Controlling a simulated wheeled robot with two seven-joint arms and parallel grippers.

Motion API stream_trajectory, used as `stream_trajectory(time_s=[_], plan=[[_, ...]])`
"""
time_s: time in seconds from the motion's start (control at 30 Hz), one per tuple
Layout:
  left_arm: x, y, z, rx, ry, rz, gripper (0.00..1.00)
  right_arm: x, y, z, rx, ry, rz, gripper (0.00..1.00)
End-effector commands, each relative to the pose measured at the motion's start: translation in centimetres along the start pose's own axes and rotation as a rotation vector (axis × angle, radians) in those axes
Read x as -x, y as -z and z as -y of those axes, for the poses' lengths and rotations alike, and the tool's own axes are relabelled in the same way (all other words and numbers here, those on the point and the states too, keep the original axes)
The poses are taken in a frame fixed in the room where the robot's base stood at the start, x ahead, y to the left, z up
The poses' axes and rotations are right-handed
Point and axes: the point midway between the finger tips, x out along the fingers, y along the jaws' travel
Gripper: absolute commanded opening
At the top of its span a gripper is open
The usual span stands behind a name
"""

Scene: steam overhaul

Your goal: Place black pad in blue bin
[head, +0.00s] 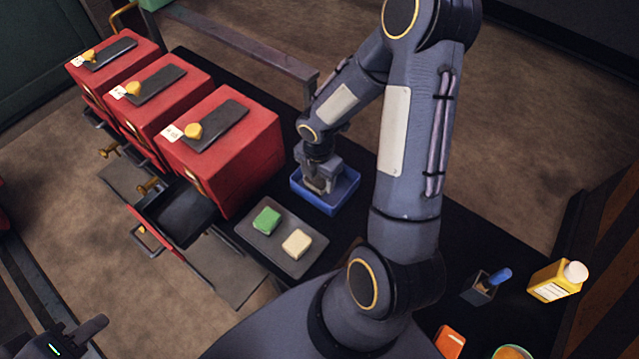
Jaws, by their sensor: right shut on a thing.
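The blue bin (346,194) stands on the black bench top, right of the red boxes. My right gripper (320,188) reaches down into the bin from above, its fingers inside the rim. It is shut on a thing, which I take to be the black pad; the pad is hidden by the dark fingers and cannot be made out. A grey tray (268,247) in front of the bin holds a green pad (266,221) and a cream pad (297,243). My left gripper (90,335) is at the bottom left, away from the bench; its jaw opening is unclear.
Three red boxes (232,150) with dark top plates and yellow knobs stand at the left; the nearest has an open drawer (178,215). A yellow bottle (553,282), a small dark holder (480,288) and an orange item (449,341) are at the lower right.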

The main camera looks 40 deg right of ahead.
Motion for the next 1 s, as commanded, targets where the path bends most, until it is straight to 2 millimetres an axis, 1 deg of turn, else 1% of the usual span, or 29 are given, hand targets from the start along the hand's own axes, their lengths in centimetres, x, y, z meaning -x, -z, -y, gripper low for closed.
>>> stream_trajectory(time_s=[0.03, 0.17, 0.33, 0.4, 0.63, 0.77, 0.8, 0.93, 0.97, 1.0], plan=[[-0.1, -0.1, 0.1, 0.000, 0.000, 0.000, 0.36, -0.6, 0.0, 0.0, 0.000, 0.001, 0.000, 0.30], [-0.2, -0.1, 0.1, 0.000, 0.000, 0.000, 0.36, -1.4, 0.0, -0.1, 0.000, -0.001, 0.001, 0.30], [-0.7, -0.3, 0.3, 0.000, 0.000, 0.000, 0.36, -3.9, 0.0, 0.0, 0.002, 0.002, 0.000, 0.30], [-0.7, -0.4, 0.3, 0.000, 0.000, 0.000, 0.36, -4.5, 0.0, -0.1, 0.001, 0.001, 0.000, 0.30], [-0.7, -0.3, 0.3, 0.000, 0.000, 0.000, 0.36, -4.5, 0.0, -0.1, 0.000, -0.002, 0.001, 0.30], [-1.0, -0.5, 0.5, 0.000, 0.000, 0.000, 0.36, -5.0, 0.0, -0.1, 0.000, -0.002, 0.001, 0.30], [-0.9, -0.5, 0.4, 0.000, 0.000, 0.000, 0.36, -4.9, 0.0, -0.1, 0.000, -0.002, 0.001, 0.59], [-0.9, -0.5, 0.4, 0.000, 0.000, 0.000, 0.36, -4.8, 0.0, -0.1, 0.000, -0.002, 0.001, 0.76], [-0.9, -0.5, 0.4, 0.000, 0.000, 0.000, 0.36, -4.8, 0.0, -0.1, 0.000, -0.002, 0.001, 0.78], [-0.9, -0.5, 0.4, 0.000, 0.000, 0.000, 0.36, -4.8, 0.0, -0.1, 0.000, -0.002, 0.001, 0.78]])
